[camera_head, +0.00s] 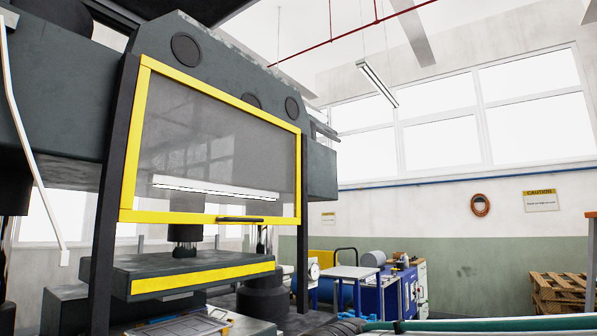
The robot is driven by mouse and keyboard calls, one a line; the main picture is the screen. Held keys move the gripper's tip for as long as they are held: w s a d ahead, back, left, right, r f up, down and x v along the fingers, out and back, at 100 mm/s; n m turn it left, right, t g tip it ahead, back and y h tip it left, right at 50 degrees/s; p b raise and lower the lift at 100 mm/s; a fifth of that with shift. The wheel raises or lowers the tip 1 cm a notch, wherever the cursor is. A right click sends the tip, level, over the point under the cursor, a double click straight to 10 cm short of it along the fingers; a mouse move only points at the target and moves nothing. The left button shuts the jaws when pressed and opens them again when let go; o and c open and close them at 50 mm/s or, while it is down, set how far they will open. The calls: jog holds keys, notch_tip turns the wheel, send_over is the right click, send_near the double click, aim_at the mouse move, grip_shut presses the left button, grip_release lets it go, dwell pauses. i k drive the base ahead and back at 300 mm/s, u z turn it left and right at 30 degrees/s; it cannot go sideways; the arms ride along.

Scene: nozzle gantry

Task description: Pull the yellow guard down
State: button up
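The yellow guard (170,216) is a yellow frame around a grey see-through panel on the front of a large dark machine. It stands raised between two dark upright posts. A dark bar handle (240,219) sits on its bottom rail, right of the middle. There is an open gap between that rail and the dark bed (150,264) below, which has a yellow stripe on its front. A dark nozzle (185,237) shows in the gap above the bed. My gripper is not in view.
A tray (180,328) with a yellow edge lies low in front of the bed. A teal hose (480,325) crosses the bottom right. A small table (352,272), a blue cabinet (385,292) and wooden pallets (562,290) stand farther back. The space before the guard looks clear.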

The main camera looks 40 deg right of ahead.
aim_at(147, 65)
jog(key=z, duration=0.3)
jog(key=i, duration=0.5)
jog(key=z, duration=0.2)
jog(key=k, duration=1.15)
jog(key=u, duration=0.45)
jog(key=i, duration=0.8)
jog(key=z, duration=0.45)
jog(key=i, duration=0.9)
jog(key=z, duration=0.7)
